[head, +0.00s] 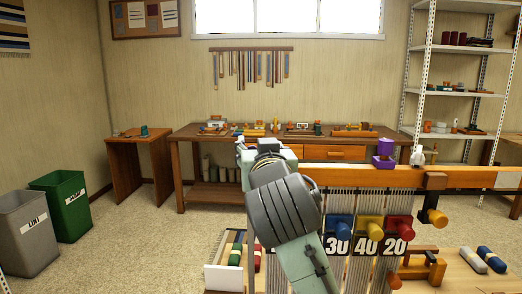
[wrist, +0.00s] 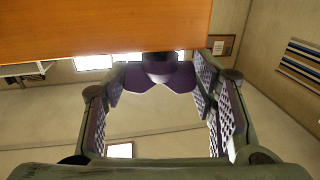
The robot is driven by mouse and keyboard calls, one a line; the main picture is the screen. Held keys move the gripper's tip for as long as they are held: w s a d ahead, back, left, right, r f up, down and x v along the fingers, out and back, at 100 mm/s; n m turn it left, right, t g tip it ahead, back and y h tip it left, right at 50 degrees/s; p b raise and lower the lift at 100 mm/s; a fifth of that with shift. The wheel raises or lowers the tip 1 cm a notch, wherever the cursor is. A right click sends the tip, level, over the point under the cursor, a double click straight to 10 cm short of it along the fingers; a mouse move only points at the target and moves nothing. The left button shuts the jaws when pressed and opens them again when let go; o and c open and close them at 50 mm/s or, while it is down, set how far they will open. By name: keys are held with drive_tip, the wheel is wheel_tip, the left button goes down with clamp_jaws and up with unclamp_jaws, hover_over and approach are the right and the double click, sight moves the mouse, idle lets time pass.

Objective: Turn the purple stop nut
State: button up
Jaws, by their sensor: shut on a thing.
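A purple stop nut (wrist: 165,76) shows in the wrist view between the fingertips, right against the edge of the orange wooden beam (wrist: 90,28). In the head view my own arm hides the fingers and this nut, near the left end of the loom's beam (head: 340,178). Another purple piece (head: 383,154) stands on top of that beam, farther right and clear of my arm. The nut's angle cannot be told.
Blue (head: 339,226), yellow (head: 369,227) and red (head: 398,226) knobs sit on the loom's front above number plates. An orange knob (head: 436,217) juts out at right. A workbench (head: 190,140) stands behind; grey (head: 33,240) and green (head: 62,204) bins stand left. Floor between is clear.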

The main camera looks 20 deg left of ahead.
drive_tip(key=m+t+h, duration=0.1)
drive_tip(key=m+h, duration=0.1)
drive_tip(key=h, duration=0.1)
drive_tip(key=m+h, duration=0.2)
drive_tip(key=h, duration=0.1)
drive_tip(key=shift+a+m+t+h+b, duration=0.15)
drive_tip(key=shift+m+t+h+b, duration=0.15)
drive_tip(key=shift+t+h, duration=0.1)
drive_tip(key=m+h, duration=0.2)
drive_tip(key=h, duration=0.2)
drive_tip(key=m+g+h, duration=0.1)
drive_tip(key=m+h, duration=0.2)
drive_tip(key=h, duration=0.1)
drive_tip(key=shift+g, duration=0.3)
drive_tip(key=m+g+h, duration=0.5)
drive_tip(key=h, duration=0.2)
drive_tip(key=shift+m, duration=0.4)
drive_tip(key=shift+m+g+h+p, duration=0.2)
drive_tip(key=shift+m+g+h, duration=0.65)
drive_tip(key=shift+g, duration=0.45)
drive_tip(key=shift+m+g+h+p, duration=0.15)
drive_tip(key=shift+m+g+h, duration=0.5)
drive_tip(key=shift+m+g, duration=0.55)
drive_tip(key=shift+g, duration=0.4)
drive_tip(key=o, duration=1)
drive_tip(key=shift+d, duration=0.2)
drive_tip(key=shift+c, duration=0.2)
drive_tip(key=shift+o, duration=1.1)
